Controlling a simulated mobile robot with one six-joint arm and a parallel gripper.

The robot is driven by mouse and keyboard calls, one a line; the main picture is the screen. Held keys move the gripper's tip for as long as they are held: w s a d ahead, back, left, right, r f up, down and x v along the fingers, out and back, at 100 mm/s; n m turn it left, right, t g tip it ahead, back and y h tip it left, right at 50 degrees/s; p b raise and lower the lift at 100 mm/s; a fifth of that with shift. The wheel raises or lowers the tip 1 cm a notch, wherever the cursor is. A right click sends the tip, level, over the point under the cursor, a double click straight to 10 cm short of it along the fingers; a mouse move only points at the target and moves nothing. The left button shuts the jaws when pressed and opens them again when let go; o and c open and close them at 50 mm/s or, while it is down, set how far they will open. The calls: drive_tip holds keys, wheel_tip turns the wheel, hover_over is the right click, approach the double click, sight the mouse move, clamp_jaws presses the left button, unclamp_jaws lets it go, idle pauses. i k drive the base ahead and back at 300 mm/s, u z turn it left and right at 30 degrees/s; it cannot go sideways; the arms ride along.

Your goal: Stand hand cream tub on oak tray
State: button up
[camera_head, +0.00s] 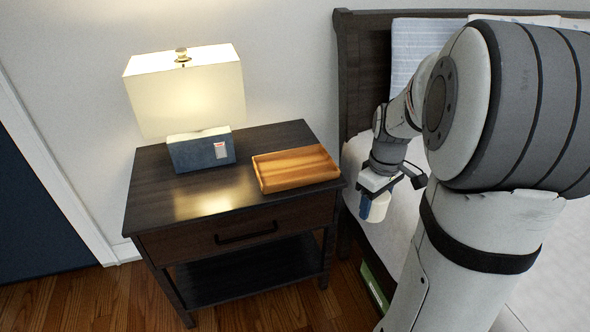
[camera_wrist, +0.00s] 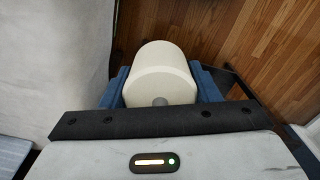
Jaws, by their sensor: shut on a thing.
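The hand cream tub (camera_wrist: 160,68) is cream-coloured and rounded. It sits between the two blue fingers of my gripper (camera_wrist: 160,88) in the wrist view, and the fingers are shut on it. In the head view my gripper (camera_head: 375,208) holds the tub (camera_head: 380,204) in the air at the bed's near side, right of the nightstand. The oak tray (camera_head: 296,180) is a shallow, empty wooden tray on the nightstand's right part. The gripper and tub are apart from it, to its right and lower in the picture.
The dark nightstand (camera_head: 150,205) also bears a lamp (camera_head: 190,90) and a blue box (camera_head: 202,152), left of the tray. The bed (camera_head: 410,160) with its dark headboard (camera_head: 358,60) stands at the right. The nightstand top is bare in front of the box.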

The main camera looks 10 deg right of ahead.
sight(278, 172)
drive_tip(key=z, duration=0.15)
drive_tip(key=i, duration=1)
drive_tip(key=u, duration=0.9)
